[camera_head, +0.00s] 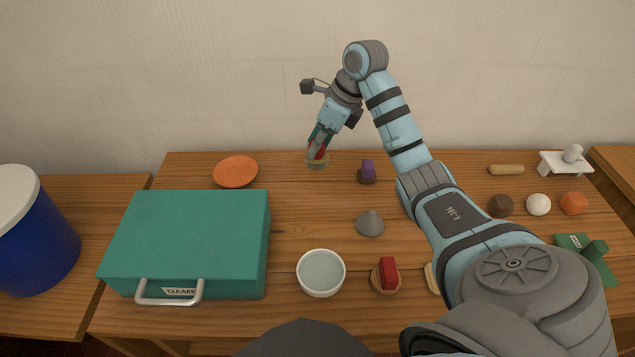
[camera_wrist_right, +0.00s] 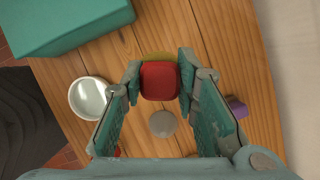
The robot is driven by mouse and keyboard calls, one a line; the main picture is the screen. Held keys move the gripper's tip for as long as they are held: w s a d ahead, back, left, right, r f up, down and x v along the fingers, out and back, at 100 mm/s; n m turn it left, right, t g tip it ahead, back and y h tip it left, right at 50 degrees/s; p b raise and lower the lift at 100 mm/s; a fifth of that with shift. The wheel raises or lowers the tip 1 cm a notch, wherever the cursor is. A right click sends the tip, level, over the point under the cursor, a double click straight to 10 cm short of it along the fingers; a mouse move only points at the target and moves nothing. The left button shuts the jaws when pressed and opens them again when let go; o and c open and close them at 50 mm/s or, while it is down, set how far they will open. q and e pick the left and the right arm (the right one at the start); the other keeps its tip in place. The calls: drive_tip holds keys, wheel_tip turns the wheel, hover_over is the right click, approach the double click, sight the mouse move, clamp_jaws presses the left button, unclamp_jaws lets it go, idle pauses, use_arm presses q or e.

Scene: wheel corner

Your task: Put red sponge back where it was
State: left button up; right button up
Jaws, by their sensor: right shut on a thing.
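My right gripper (camera_head: 319,145) is shut on the red sponge (camera_head: 318,152) at the back middle of the table. In the right wrist view the sponge (camera_wrist_right: 160,80) sits between the two fingertips (camera_wrist_right: 158,84). A small olive-yellow round dish (camera_head: 317,163) is directly under the sponge, and its edge (camera_wrist_right: 157,56) shows behind the sponge in the wrist view. I cannot tell whether the sponge touches it. Another red block (camera_head: 388,270) stands on a round wooden dish (camera_head: 376,282) at the front. My left gripper is not in view.
A purple block (camera_head: 367,168) stands right of the gripper, an orange plate (camera_head: 236,172) left. A grey cone (camera_head: 370,224), white bowl (camera_head: 321,272) and large green case (camera_head: 190,235) are nearer. Several small items, including a white ball (camera_head: 538,204), lie at right.

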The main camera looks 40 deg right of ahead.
sight(324, 161)
drive_tip(key=f+b, duration=0.2)
drive_tip(key=s+f+b, duration=0.1)
drive_tip(key=f+b, duration=0.3)
drive_tip(key=shift+s+a, duration=0.15)
drive_tip(key=shift+s, duration=0.1)
wheel_tip(324, 161, down, 13)
drive_tip(key=shift+w+r+b, duration=0.15)
drive_tip(key=shift+r+b, duration=0.05)
drive_tip(key=shift+b, duration=0.75)
drive_tip(key=shift+f, duration=0.1)
drive_tip(key=shift+f, duration=0.1)
drive_tip(key=o, duration=1)
drive_tip(key=shift+o, duration=0.2)
